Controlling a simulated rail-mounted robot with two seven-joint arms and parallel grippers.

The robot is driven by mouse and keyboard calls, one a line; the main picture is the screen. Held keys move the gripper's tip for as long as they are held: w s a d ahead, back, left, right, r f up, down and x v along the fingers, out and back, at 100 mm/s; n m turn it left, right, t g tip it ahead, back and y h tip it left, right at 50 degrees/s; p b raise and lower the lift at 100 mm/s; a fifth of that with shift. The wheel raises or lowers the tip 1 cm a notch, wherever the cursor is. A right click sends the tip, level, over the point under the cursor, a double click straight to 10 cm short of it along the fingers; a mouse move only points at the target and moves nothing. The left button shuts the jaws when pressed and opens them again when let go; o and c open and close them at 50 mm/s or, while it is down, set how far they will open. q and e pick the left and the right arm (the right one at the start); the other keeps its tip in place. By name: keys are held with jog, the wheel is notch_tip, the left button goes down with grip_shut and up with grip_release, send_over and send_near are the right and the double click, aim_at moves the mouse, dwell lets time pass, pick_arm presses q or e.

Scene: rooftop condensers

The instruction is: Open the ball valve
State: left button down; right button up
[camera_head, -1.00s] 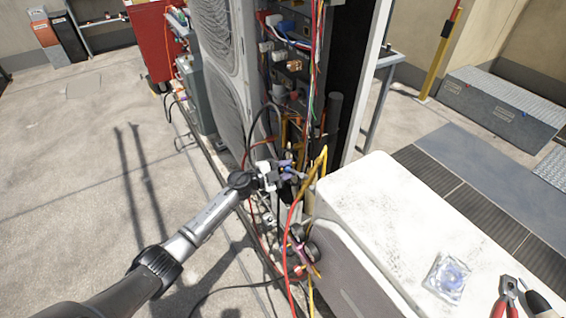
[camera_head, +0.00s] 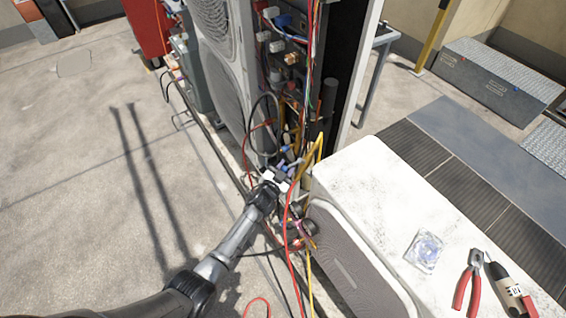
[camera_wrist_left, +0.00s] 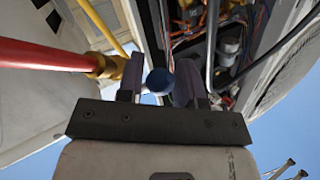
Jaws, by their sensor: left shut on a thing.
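My left arm reaches in from the bottom left in the head view. Its gripper (camera_head: 279,180) is at the hoses and pipe fittings beside the open condenser unit. In the left wrist view the gripper's two fingers (camera_wrist_left: 160,86) stand on either side of a round blue part (camera_wrist_left: 160,80), which looks like the end of the ball valve's handle. The gripper is shut on it. The valve body is mostly hidden behind the fingers, so I cannot tell the handle's angle. A brass fitting (camera_wrist_left: 108,67) on a red hose (camera_wrist_left: 45,55) is just left of the fingers. My right gripper is not in view.
The open condenser (camera_head: 222,85) with loose wires stands behind the gripper. Red and yellow hoses hang close by. The floor at left is clear.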

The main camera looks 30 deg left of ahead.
pick_arm(q)
jog(key=shift+s+d+f+n+y, duration=0.1)
jog(key=shift+s+d+n+y, duration=0.15)
jog(key=shift+n+y, duration=0.35)
jog(key=shift+n+g, duration=0.3)
jog(key=c, duration=1)
grip_release()
jog(key=shift+o, duration=1.1)
